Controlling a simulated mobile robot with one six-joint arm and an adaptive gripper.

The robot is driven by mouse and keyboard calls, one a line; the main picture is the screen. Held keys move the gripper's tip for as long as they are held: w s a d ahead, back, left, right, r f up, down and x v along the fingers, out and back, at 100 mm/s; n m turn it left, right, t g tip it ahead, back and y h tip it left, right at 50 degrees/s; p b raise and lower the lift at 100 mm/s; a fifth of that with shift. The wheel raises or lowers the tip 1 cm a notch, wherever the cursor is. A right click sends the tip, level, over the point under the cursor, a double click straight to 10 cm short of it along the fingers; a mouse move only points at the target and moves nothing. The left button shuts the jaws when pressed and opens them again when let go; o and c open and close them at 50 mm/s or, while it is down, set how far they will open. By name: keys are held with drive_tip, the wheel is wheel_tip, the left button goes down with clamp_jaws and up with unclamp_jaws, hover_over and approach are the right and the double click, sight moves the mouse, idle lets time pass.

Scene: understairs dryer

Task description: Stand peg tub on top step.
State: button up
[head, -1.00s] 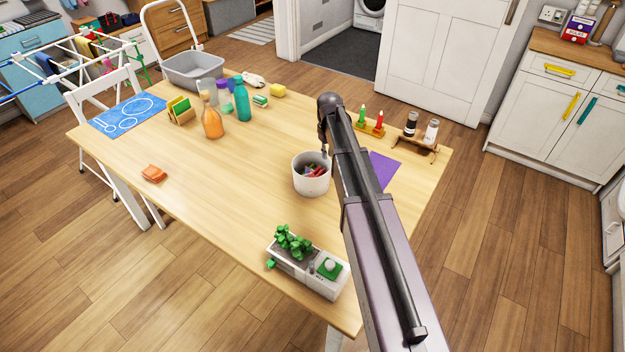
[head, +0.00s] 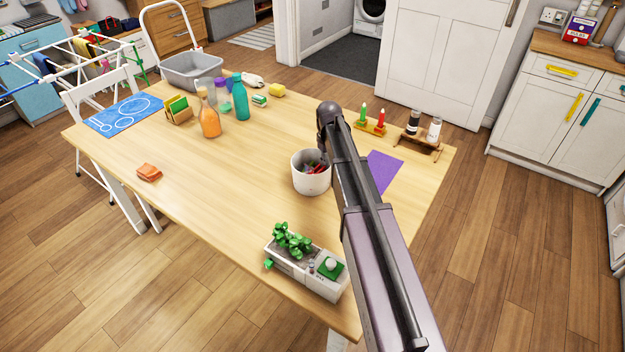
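The peg tub is a white round tub (head: 311,182) with several coloured pegs inside, standing upright on the wooden table in the head view. My gripper (head: 324,156) is at the tub's far right rim, mostly hidden behind my dark arm. I cannot tell whether its fingers are open, shut or touching the rim. A white rounded frame (head: 146,14), possibly a step ladder's rail, rises behind the table's far left corner. No top step shows clearly.
On the table (head: 225,185) a planter (head: 305,272) stands near the front edge, a purple sheet (head: 384,172) right of the tub, and a rack with two jars (head: 424,142) at the right. Bottles (head: 241,100) and a grey basin (head: 190,72) stand farther back.

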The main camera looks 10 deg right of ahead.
idle(0.4)
clamp_jaws()
drive_tip(key=shift+r, duration=0.3)
drive_tip(key=shift+r+p, duration=1.6)
drive_tip(key=shift+p, duration=0.25)
drive_tip(key=s+a+r+p, duration=0.1)
drive_tip(key=s+a, duration=0.3)
drive_tip(key=s, duration=1.1)
drive_tip(key=shift+s+r, duration=0.15)
drive_tip(key=shift+s, duration=0.1)
